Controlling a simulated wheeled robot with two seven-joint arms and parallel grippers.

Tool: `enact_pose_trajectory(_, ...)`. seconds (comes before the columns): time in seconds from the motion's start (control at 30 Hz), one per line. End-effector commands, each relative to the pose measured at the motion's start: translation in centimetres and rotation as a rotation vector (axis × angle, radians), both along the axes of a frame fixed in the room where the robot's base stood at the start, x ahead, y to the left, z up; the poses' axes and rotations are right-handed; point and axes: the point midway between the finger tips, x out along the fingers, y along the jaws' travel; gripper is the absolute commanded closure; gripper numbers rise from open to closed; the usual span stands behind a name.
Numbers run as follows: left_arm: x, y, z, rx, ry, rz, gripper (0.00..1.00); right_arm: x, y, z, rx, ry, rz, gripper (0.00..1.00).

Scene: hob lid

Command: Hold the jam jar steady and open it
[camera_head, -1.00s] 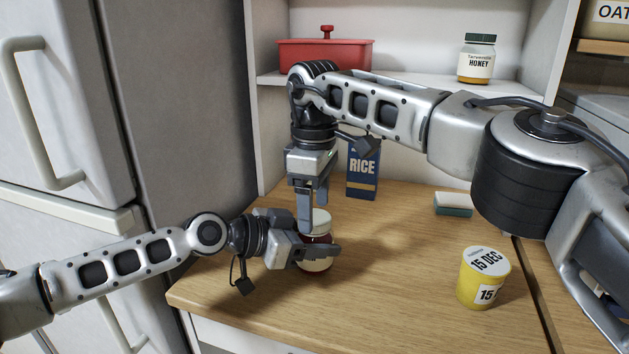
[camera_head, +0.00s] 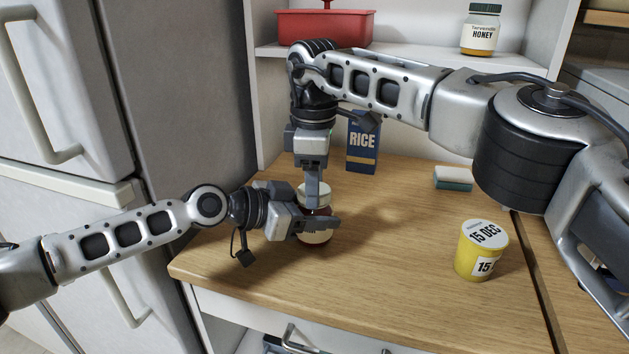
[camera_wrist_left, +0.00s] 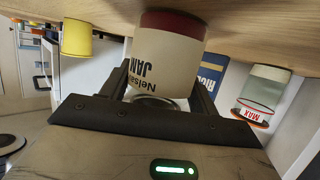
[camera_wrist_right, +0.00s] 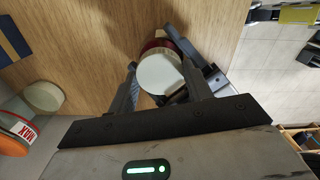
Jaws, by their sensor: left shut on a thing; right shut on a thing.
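The jam jar (camera_head: 317,239) stands upright on the wooden counter, dark red with a pale label and a whitish lid (camera_head: 322,191). My left gripper (camera_head: 318,223) comes in from the left, low, and is shut around the jar's body. In the left wrist view, the jar's label (camera_wrist_left: 170,58) shows upside down between the fingers. My right gripper (camera_head: 315,200) points straight down from above and is shut on the lid. In the right wrist view, the round lid (camera_wrist_right: 160,74) sits between the fingers. Whether the lid is loose on the jar cannot be told.
A rice box (camera_head: 362,145) stands behind the jar. A sponge (camera_head: 453,179) and a yellow tub (camera_head: 481,252) are to the right. A honey jar (camera_head: 481,32) and red dish (camera_head: 322,28) are on the shelf. A clear MAX-marked container (camera_wrist_left: 262,92) shows in the left wrist view.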

Motion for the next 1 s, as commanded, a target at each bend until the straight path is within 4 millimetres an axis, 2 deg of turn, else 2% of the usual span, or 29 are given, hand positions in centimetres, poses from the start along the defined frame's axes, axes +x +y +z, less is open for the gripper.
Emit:
enact_pose_trajectory(0.3, -0.06, -0.04, -0.04, 0.001, 0.0, -0.002, 1.0, 0.04, 0.05, 0.09, 0.002, -0.001, 0.799, 0.77)
enact_pose_trajectory(0.5, -0.07, -0.04, -0.04, 0.001, 0.0, -0.002, 1.0, 0.05, 0.08, 0.11, 0.001, -0.001, 1.171, 0.77)
enact_pose_trajectory(0.63, -0.07, -0.05, -0.05, 0.001, 0.0, -0.002, 1.0, 0.04, 0.09, 0.12, 0.001, 0.0, 1.263, 0.77)
enact_pose_trajectory(0.9, -0.08, -0.06, -0.06, 0.001, 0.002, -0.003, 1.0, 0.03, 0.11, 0.12, 0.001, 0.0, 1.274, 0.77)
enact_pose_trajectory(0.93, -0.08, -0.06, -0.06, 0.001, 0.002, -0.003, 1.0, 0.02, 0.11, 0.12, 0.001, 0.0, 1.274, 0.47)
enact_pose_trajectory(1.0, -0.09, -0.07, -0.06, 0.001, 0.002, -0.003, 1.0, 0.02, 0.11, 0.12, 0.001, 0.0, 1.274, 0.28)
